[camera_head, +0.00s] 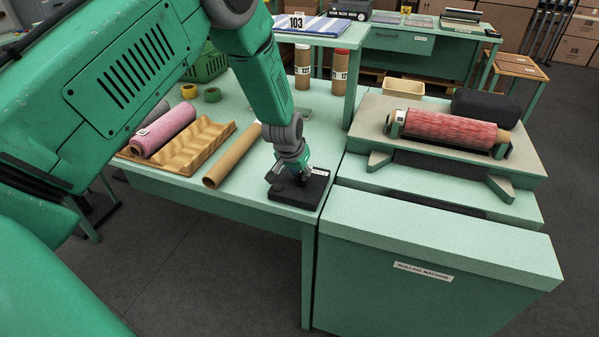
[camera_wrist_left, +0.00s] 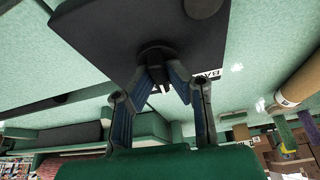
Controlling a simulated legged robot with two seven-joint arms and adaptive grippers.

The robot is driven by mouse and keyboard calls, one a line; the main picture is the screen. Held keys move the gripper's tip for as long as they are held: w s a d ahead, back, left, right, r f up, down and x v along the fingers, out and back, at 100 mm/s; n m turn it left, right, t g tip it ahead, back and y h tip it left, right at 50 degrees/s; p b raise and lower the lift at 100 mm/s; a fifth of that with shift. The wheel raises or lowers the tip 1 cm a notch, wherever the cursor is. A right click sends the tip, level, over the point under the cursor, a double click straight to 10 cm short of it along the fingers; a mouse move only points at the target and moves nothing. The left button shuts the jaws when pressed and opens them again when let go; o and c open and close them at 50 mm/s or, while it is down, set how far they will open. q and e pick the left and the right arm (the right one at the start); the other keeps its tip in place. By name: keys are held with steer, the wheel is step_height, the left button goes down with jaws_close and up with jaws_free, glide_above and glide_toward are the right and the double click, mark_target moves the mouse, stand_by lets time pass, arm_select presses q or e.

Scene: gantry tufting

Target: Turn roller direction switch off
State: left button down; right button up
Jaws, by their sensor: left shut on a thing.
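The roller direction switch is a flat black box (camera_head: 291,194) at the front right corner of the green worktable, with a small white label on its far right side. In the left wrist view the box (camera_wrist_left: 120,35) fills the upper middle, with a dark round knob (camera_wrist_left: 154,52) on its face. My left gripper (camera_head: 297,176) reaches down onto the box from above. In the wrist view the fingers (camera_wrist_left: 164,75) close around the knob, touching it. The knob's setting cannot be read, and the label is partly hidden by a finger.
The rolling machine (camera_head: 440,245) stands right of the worktable, with a red roll (camera_head: 450,130) on top. A cardboard tube (camera_head: 231,156), a wavy tan tray (camera_head: 185,148) and a pink roll (camera_head: 165,128) lie to the left. Two upright rolls (camera_head: 340,70) stand behind.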

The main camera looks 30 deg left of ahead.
arm_select(q)
steer(key=shift+w+n+y, duration=0.1)
steer(key=shift+n+y, duration=0.2)
steer(key=shift+n, duration=0.3)
steer(key=c, duration=1.6)
jaws_free()
steer(key=shift+w+f, duration=0.15)
steer(key=shift+s+r, duration=0.2)
steer(key=shift+r, duration=0.3)
steer(key=v, duration=1)
steer(key=shift+s+r, duration=0.15)
steer(key=shift+r, duration=0.25)
